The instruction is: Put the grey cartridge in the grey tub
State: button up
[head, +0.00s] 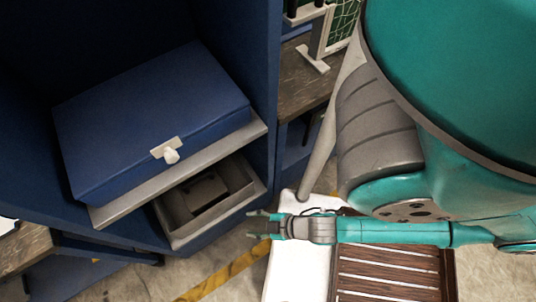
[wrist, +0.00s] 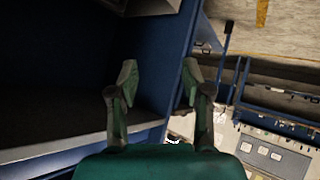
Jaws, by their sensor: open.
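A grey open-topped tub or drawer (head: 178,230) is low in the blue cabinet in the head view, under a grey shelf. A dark grey blocky shape (head: 207,188) shows inside it; I cannot tell whether it is the cartridge. No other grey cartridge can be made out. My gripper (head: 258,226) is just right of the tub's front right corner in the head view, with nothing between its fingers. In the wrist view my gripper (wrist: 158,72) has its two fingers wide apart, near a blue cabinet edge.
A brown slatted rack (head: 385,270) and a white surface (head: 290,275) are below my arm. A wooden bench (head: 305,85) stands behind.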

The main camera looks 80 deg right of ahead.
jog(key=s+r+m+t, duration=0.2)
jog(key=r, duration=0.7)
jog(key=s+r+m+t, duration=0.1)
jog(key=s+r+t, duration=0.1)
jog(key=r, duration=0.8)
jog(key=shift+r+m, duration=0.15)
jog(key=shift+m, duration=0.25)
